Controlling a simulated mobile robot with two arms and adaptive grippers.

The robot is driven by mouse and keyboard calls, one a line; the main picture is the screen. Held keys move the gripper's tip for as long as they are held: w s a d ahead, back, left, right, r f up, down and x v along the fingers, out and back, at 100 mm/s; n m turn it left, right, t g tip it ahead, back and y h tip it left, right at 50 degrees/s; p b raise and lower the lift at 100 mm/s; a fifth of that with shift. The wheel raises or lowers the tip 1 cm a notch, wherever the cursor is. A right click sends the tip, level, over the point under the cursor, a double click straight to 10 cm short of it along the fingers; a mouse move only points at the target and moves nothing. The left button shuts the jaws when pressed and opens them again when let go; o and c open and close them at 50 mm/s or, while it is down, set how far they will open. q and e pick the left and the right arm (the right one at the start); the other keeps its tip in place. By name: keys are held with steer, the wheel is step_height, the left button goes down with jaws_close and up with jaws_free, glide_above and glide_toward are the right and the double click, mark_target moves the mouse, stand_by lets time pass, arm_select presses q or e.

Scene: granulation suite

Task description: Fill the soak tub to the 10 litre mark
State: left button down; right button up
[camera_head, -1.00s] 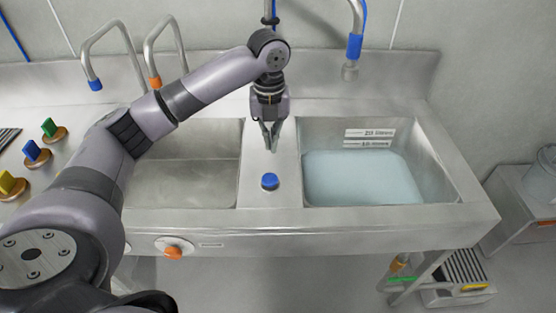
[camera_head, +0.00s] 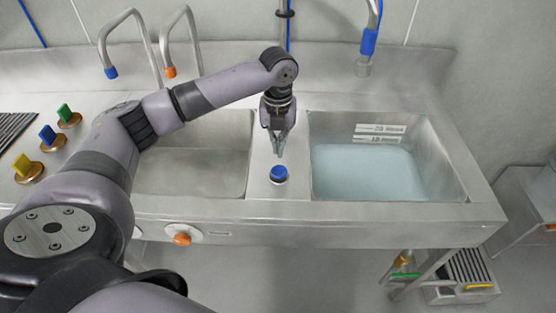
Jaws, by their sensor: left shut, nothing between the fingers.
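The soak tub (camera_head: 455,160) is the right-hand basin of the steel sink and holds pale blue water (camera_head: 365,175). Its back wall carries two level marks, the upper reading 20 litres and the lower, harder to read, apparently 10 litres (camera_head: 378,139). The water's far edge lies close to the lower mark, seemingly just below it. A blue push button (camera_head: 279,173) sits on the divider between the basins. My left gripper (camera_head: 279,153) is shut and empty, pointing down just above and behind the button, with no clear contact. My right gripper is not in view.
A spout with a blue sleeve (camera_head: 368,42) hangs behind the tub; no stream shows. The left basin (camera_head: 190,175) looks empty. Two curved taps, with blue (camera_head: 111,72) and orange (camera_head: 170,71) tips, stand behind it. Green, blue and yellow knobs are at left. An orange knob (camera_head: 182,239) is on the front.

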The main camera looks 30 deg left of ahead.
mark_target(278, 169)
arm_select(q)
step_height(278, 169, down, 7)
steer(key=shift+r+p, duration=0.1)
steer(key=shift+p, duration=0.6)
